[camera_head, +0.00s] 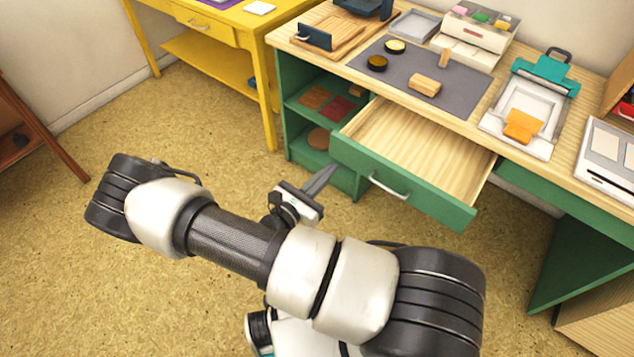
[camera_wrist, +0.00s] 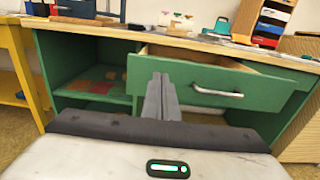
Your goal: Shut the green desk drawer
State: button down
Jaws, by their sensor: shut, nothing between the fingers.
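The green desk drawer (camera_head: 412,188) stands pulled out of the desk in the head view, its pale wooden inside bare and empty. Its front, with a silver bar handle (camera_head: 389,186), faces me; the drawer front also shows in the wrist view (camera_wrist: 255,88), with the handle (camera_wrist: 217,92) right of my fingers. My gripper (camera_head: 326,176) is shut and empty. It is in front of the left end of the drawer front and points toward it. In the wrist view the closed fingers (camera_wrist: 161,84) overlap the drawer's left part. I cannot tell whether they touch it.
The desk top (camera_head: 330,61) carries a grey mat (camera_head: 455,97) with stamps and ink pads, a teal-clamped press (camera_head: 545,75) and trays. Left of the drawer is an open green shelf (camera_head: 300,107). A yellow table (camera_head: 262,42) stands at the back left. The floor before the desk is clear.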

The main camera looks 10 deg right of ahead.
aim_at(351, 149)
jog(key=b+x, duration=0.1)
jog(key=x, duration=0.6)
jog(key=shift+w+d, duration=0.1)
jog(key=shift+d, duration=0.05)
